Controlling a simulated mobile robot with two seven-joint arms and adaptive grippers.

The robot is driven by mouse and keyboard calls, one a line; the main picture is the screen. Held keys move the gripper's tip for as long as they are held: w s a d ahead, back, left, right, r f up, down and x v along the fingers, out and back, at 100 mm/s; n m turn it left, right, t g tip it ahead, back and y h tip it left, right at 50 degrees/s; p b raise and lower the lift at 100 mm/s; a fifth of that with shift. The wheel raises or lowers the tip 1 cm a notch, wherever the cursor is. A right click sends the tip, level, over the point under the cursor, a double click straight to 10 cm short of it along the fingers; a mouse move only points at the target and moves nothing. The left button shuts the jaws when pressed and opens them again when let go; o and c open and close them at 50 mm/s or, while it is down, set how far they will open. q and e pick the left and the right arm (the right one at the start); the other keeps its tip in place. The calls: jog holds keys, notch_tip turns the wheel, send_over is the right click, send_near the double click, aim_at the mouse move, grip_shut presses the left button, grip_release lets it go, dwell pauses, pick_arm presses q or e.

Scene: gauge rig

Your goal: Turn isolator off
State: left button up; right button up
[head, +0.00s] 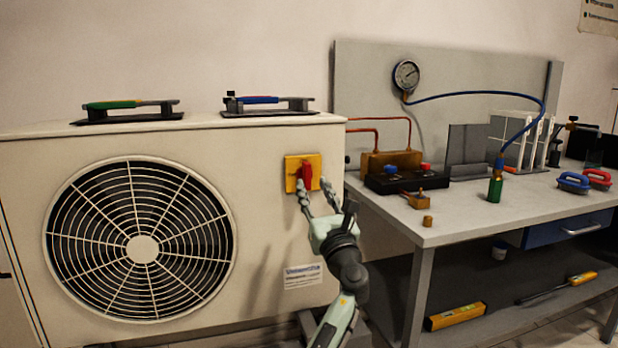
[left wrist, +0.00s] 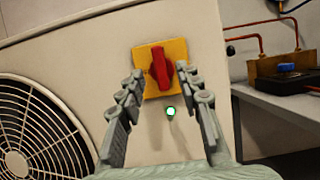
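The isolator is a red rotary knob (head: 304,174) on a square yellow plate (head: 291,162), fixed to the front of the beige outdoor unit (head: 262,250) near its upper right corner. In the left wrist view the red knob (left wrist: 160,68) stands roughly upright, slightly tilted, on the yellow plate (left wrist: 177,50). My left gripper (head: 316,188) is open in front of the plate. In the left wrist view its two fingers (left wrist: 158,85) reach up on either side of the knob, with gaps to it. I cannot tell whether a fingertip touches the plate. My right gripper is not in view.
A large fan grille (head: 142,250) fills the unit's left front. Two handled tools (head: 130,108) (head: 268,102) lie on top. A workbench (head: 470,217) to the right holds a gauge (head: 406,76) with a blue hose, a green cylinder (head: 495,188) and copper pipework (head: 384,120).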

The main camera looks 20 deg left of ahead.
aim_at(308, 176)
pick_arm(q)
jog(key=shift+x, duration=2.2)
jog(key=shift+c, duration=0.4)
grip_shut()
